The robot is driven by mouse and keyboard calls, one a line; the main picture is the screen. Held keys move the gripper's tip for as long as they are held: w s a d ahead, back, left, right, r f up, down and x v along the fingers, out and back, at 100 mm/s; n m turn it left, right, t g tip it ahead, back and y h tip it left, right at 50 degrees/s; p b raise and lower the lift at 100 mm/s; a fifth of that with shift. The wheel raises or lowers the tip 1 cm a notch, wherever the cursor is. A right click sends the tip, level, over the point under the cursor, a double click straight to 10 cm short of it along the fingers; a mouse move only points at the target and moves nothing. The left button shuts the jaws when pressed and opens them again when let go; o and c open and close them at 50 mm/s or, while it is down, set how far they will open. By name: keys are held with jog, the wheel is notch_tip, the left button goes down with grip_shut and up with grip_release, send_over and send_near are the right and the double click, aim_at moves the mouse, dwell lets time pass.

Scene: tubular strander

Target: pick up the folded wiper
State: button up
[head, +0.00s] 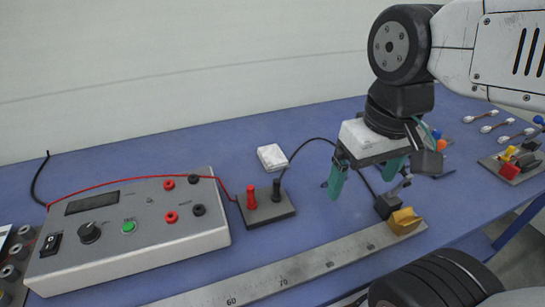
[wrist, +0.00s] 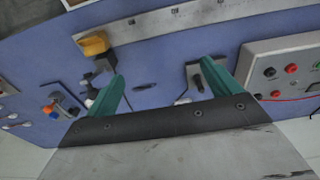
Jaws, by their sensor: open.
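The folded wiper (head: 272,157) looks like the small white flat pad lying on the blue table near its back edge, behind the block with the red and black posts. My gripper (head: 364,183) is to the right of it in the head view, above the table and apart from it. The two green fingers are spread with nothing held between them. In the wrist view, my gripper (wrist: 165,82) frames bare blue table and a small dark object (wrist: 145,86). I cannot make out the wiper in the wrist view.
A grey meter box (head: 130,232) stands at left with a red lead. A steel ruler bar (head: 300,268) with a yellow block (head: 404,221) runs along the front. Spoons and coloured parts lie at right.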

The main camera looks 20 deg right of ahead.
jog(key=w+a+f+g, duration=0.1)
jog(key=w+f+g, duration=0.25)
jog(key=w, duration=0.95)
jog(key=t, duration=0.3)
send_over(274, 156)
jog(key=shift+g, duration=0.25)
jog(key=f, duration=0.6)
jog(key=shift+d+f, duration=0.25)
jog(key=shift+f, duration=0.1)
jog(key=f, duration=0.7)
jog(key=shift+s+a+f, duration=0.1)
jog(key=shift+a+f, duration=0.15)
jog(key=shift+f, duration=0.1)
jog(key=c, duration=1.1)
jog(key=shift+r, duration=0.1)
jog(key=shift+c, duration=0.2)
